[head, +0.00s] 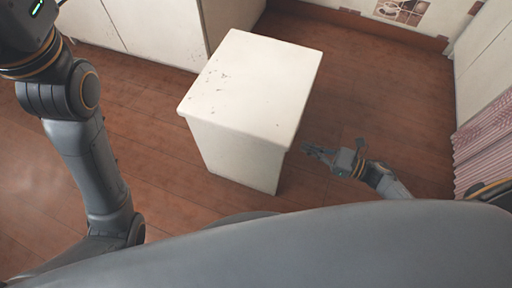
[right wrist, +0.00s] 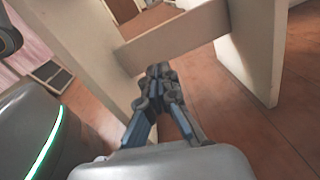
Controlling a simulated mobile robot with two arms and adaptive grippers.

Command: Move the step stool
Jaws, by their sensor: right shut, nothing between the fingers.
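The step stool (head: 255,80) is white with dark scuff marks on its top, and stands upright on the floor in the middle of the head view. In the right wrist view, its pale side panels (right wrist: 252,45) and a crossbar (right wrist: 180,42) between them show. My right gripper (head: 306,150) is low beside the stool's right side, pointing at it. In the right wrist view its fingers (right wrist: 158,72) are shut and empty, just in front of the crossbar; I cannot tell if they touch it. My left arm shows at the left, but its gripper is out of view.
White cabinets (head: 150,30) stand behind the stool at the upper left. A pink curtain (head: 485,145) hangs at the right edge. The brown wooden floor (head: 390,85) is clear behind and to the right of the stool.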

